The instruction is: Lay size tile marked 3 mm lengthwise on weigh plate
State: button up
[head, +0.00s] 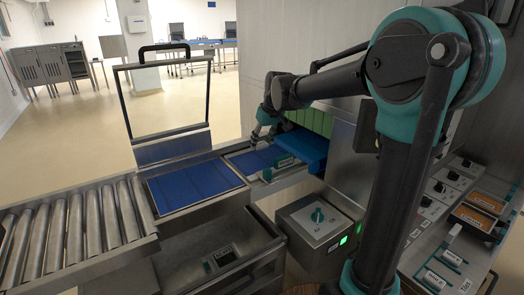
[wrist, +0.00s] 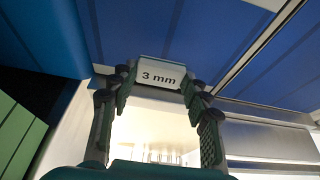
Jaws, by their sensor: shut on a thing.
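My gripper (wrist: 158,88) is shut on the size tile (wrist: 162,74), a pale tile with "3 mm" in dark print facing the wrist camera. The tile sits between the two fingertips, with a blue panelled plate (wrist: 190,30) behind it. In the head view my gripper (head: 260,137) is at the far edge of a blue panelled plate (head: 245,161), beside a bright blue block (head: 303,148). The tile is too small to make out in the head view. Whether it touches the plate cannot be told. No label shows which blue surface is the weigh plate.
A nearer blue plate (head: 195,186) lies between the roller conveyor (head: 75,220) and the gripper, with a raised frame (head: 165,95) behind it. Labelled tiles (head: 435,279) lie on the right shelf.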

aim_at(263, 147)
jog(key=shift+f, duration=1.9)
jog(key=shift+f, duration=0.1)
jog(key=o, duration=0.9)
jog(key=shift+o, duration=0.2)
jog(key=v, duration=1.2)
jog(key=shift+s, duration=0.1)
